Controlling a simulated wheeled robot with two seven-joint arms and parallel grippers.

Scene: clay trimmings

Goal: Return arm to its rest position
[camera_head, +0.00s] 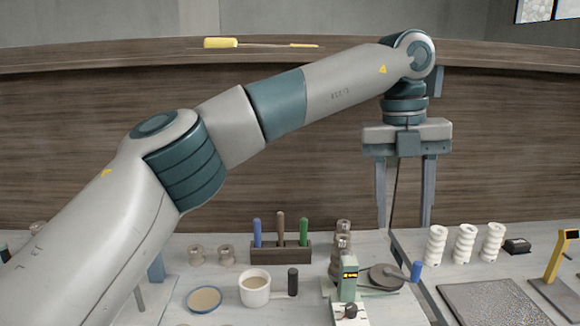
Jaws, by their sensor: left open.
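My left arm (335,98) comes in from the lower left and reaches across to the upper middle right. My left gripper (405,226) hangs downward from its end, with its two fingers wide apart and nothing between them. It is above the right part of the worktable, near the back panel. Its fingertips are close to the table's back area; I cannot tell whether they touch anything. My right gripper does not show.
Below stand a cup (254,287), a dish (204,300), a tool rack (281,250) with three handles, and a green device (348,278). White ribbed columns (465,244) and a speckled grey pad (488,301) lie right. A yellow-handled tool (221,43) rests on the ledge.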

